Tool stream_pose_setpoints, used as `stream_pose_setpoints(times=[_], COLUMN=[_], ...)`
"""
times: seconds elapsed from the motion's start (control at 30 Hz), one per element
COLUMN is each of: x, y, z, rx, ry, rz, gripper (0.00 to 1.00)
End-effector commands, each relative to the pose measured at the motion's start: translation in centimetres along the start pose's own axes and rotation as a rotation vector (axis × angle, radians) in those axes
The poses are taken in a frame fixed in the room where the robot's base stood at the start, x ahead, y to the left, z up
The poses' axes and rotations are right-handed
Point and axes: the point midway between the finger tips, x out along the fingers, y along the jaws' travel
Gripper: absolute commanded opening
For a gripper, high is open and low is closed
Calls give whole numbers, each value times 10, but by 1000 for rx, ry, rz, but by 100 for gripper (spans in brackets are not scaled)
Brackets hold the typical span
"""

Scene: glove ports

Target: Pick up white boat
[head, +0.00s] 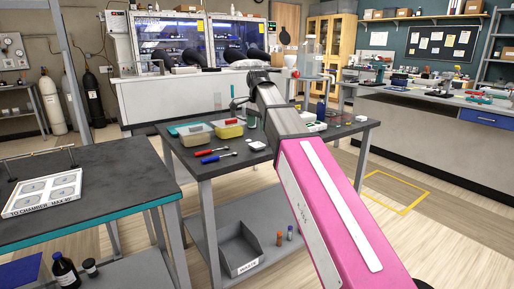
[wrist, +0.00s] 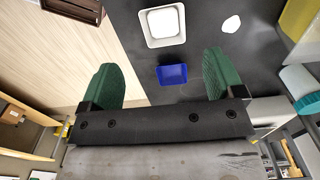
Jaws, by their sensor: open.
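A small blue boat (wrist: 172,74) shows in the gap between the fingers, on the table below.
A white round item (wrist: 231,24) lies right of the boat. A yellow container (wrist: 299,18) is at the far right. In the head view, red and blue tools (head: 217,157) and a yellow tub (head: 229,129) occupy the dark table's left part. A grey bin (head: 240,251) is on the lower shelf.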

Motion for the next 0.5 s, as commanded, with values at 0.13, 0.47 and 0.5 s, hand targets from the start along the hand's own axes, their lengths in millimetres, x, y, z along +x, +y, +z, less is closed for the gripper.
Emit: stream_pose_setpoints(times=[0.13,0.47,0.5], x=[22,46,51], y=[1,-2,-3], z=[0,0,0], rx=[0,-1,-1], ry=[-1,0,0], rz=[2,1,1], gripper=[87,87,87])
